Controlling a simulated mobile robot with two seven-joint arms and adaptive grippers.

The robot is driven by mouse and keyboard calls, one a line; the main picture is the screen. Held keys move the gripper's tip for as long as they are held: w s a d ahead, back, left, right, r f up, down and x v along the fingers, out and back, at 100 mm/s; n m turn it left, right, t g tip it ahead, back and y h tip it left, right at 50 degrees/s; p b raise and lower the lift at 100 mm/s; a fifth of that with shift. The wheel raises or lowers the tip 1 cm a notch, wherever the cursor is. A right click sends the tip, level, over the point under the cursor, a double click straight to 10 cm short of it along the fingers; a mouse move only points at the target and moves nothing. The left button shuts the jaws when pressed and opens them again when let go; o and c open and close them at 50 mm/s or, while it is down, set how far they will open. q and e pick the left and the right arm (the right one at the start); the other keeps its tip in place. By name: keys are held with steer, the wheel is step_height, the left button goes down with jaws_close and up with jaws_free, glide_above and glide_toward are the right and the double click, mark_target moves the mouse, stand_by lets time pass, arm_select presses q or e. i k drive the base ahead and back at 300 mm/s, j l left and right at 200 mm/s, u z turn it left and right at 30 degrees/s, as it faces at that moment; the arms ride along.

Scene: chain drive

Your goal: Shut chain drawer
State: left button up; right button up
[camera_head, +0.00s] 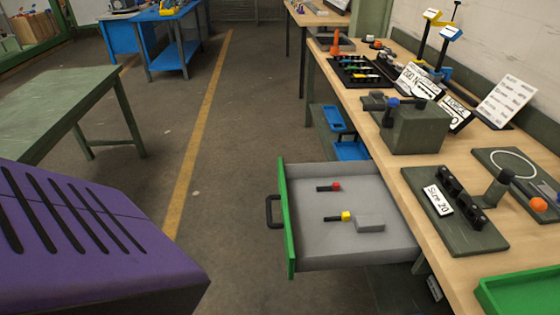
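The chain drawer (366,259) is pulled out from under the wooden workbench on the right. It has a grey inside and a green front panel (286,215) with a dark handle (271,212) facing left. In it lie a small black piece with a red end (335,187), a black piece with a yellow end (345,216) and a grey block (370,223). Neither of my grippers shows in the head view.
The workbench top (450,260) carries a grey-green block (415,127), a "Size 20" fixture (455,205) and a green tray (522,292). A purple slotted surface (90,235) fills the lower left. A green table (60,105) stands at left. The floor left of the drawer is clear.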

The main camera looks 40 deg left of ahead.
mark_target(312, 244)
steer(key=k+u, duration=0.1)
steer(key=u, duration=0.25)
steer(key=k+u, duration=0.1)
steer(key=u, duration=0.3)
steer(key=j+u, duration=0.15)
steer(key=u, duration=0.2)
steer(key=i+j+z, duration=0.6)
steer(key=i+j, duration=0.05)
steer(key=j, duration=0.05)
